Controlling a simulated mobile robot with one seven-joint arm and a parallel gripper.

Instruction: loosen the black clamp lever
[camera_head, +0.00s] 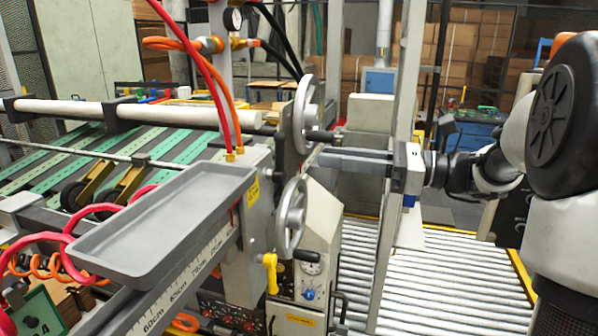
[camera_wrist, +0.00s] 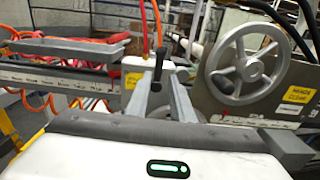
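The black clamp lever (camera_wrist: 157,64) stands roughly upright in the wrist view, in line with the gap between the fingertips. Its lower part runs down between the fingers. My gripper (camera_wrist: 160,82) is open, with a finger on each side of the lever in the picture. I cannot tell whether the lever is between the tips or just beyond them. In the head view my gripper (camera_head: 322,157) points left, its tips close to the machine's side near the upper handwheel. The lever is not clearly seen there.
The upper handwheel (camera_head: 304,114) has a black handle and shows right of my fingers in the wrist view (camera_wrist: 245,66). A lower handwheel (camera_head: 291,216) sits beneath. A grey tray (camera_head: 165,222) is at the left. A grey post (camera_head: 396,130) stands beside my gripper.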

